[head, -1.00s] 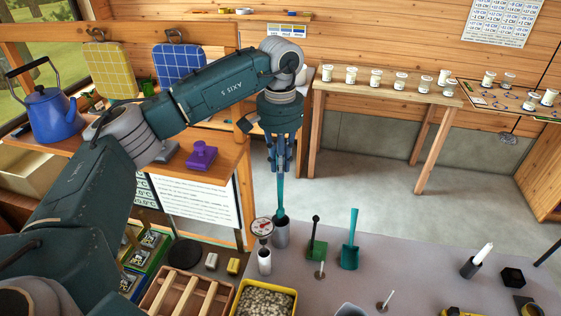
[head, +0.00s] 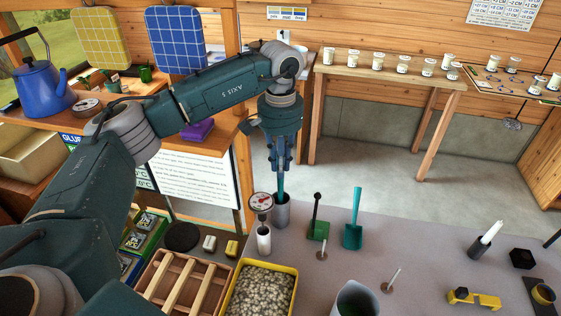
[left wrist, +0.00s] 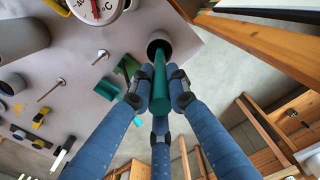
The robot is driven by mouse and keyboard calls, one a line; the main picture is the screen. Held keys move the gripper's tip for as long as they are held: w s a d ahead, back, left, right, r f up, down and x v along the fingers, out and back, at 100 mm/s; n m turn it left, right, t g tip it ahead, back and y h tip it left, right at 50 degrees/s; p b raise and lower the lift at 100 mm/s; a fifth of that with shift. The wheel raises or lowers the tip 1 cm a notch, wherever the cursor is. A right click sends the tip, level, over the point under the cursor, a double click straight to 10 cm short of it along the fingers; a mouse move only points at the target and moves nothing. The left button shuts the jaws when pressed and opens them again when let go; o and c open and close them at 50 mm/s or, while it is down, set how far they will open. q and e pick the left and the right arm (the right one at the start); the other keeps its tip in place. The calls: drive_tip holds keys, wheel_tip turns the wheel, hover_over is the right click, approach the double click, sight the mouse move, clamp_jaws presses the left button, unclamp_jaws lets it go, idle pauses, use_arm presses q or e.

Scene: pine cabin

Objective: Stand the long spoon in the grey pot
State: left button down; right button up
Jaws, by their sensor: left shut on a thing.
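The long teal spoon (head: 281,184) is upright in my left gripper (head: 281,166), whose fingers are shut around its upper part. Its lower end goes into the mouth of the grey pot (head: 282,214) and is hidden inside. In the left wrist view the spoon (left wrist: 160,82) is between the blue fingers (left wrist: 160,97), and the dark mouth of the pot (left wrist: 151,39) lies just beyond it. I cannot tell whether the spoon touches the pot's bottom. My right gripper is out of view.
A white holder with a round dial (head: 260,204) stands close left of the pot. A green block with a dark rod (head: 318,230) and a teal scoop (head: 353,234) stand to the right. A yellow bin of pebbles (head: 233,290) is in front.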

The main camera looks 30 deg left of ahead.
use_arm(q)
drive_tip(key=shift+f, duration=0.4)
drive_tip(key=c, duration=1.6)
unclamp_jaws()
drive_tip(key=shift+r, duration=0.1)
drive_tip(key=shift+r+p, duration=1.8)
drive_tip(key=shift+r, duration=1.2)
drive_tip(key=shift+f, duration=0.1)
